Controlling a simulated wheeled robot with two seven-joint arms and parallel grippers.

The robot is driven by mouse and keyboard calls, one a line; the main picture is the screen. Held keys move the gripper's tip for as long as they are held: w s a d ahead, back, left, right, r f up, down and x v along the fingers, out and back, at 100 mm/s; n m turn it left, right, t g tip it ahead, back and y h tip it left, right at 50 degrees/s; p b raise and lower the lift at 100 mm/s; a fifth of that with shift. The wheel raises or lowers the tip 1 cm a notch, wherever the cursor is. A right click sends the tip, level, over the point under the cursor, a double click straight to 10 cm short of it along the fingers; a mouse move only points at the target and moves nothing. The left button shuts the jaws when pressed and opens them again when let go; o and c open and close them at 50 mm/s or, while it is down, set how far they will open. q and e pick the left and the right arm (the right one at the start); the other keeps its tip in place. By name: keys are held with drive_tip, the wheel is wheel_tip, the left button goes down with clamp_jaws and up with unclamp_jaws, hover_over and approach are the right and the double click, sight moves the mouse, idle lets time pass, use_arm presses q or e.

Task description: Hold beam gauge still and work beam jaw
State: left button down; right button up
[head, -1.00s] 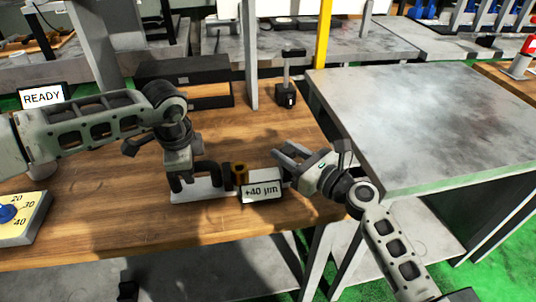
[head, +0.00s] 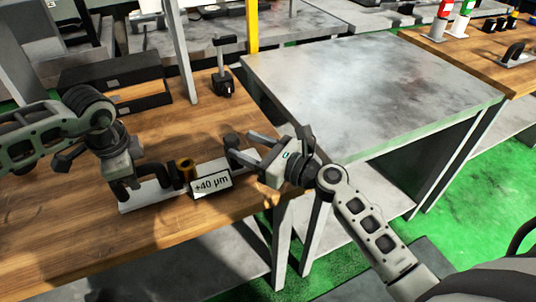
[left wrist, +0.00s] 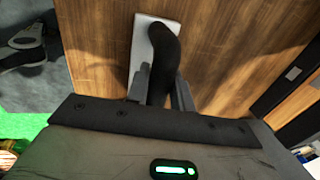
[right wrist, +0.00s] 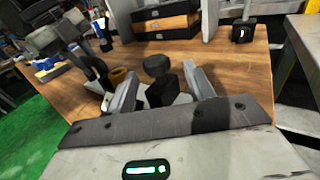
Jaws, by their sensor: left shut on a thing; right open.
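The beam gauge has a pale base (head: 142,196), a dark arched handle, a brass-coloured cylinder (head: 186,168) and a display (head: 211,185) reading +40 µm. It lies flat on the wooden bench. My left gripper (head: 124,178) is shut on the dark handle, which shows between its fingers in the left wrist view (left wrist: 162,55). My right gripper (head: 250,148) is open at the gauge's right end. In the right wrist view a black block (right wrist: 162,91) shows between its fingers, with a round dark knob (right wrist: 157,65) beyond. I cannot tell whether the fingers touch the block.
A grey metal table (head: 365,85) stands right of the wooden bench (head: 75,225), with a gap between them. Dark boxes (head: 115,80) and a small black stand (head: 223,85) are behind the gauge. Bare bench lies in front of the gauge.

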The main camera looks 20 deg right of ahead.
drive_tip(key=v, duration=0.8)
use_arm(q)
drive_tip(key=c, duration=1.1)
unclamp_jaws()
drive_tip(key=shift+c, duration=0.2)
wheel_tip(320, 180, up, 12)
drive_tip(key=s, duration=0.2)
drive_tip(key=shift+s, duration=0.2)
drive_tip(key=shift+f, duration=0.1)
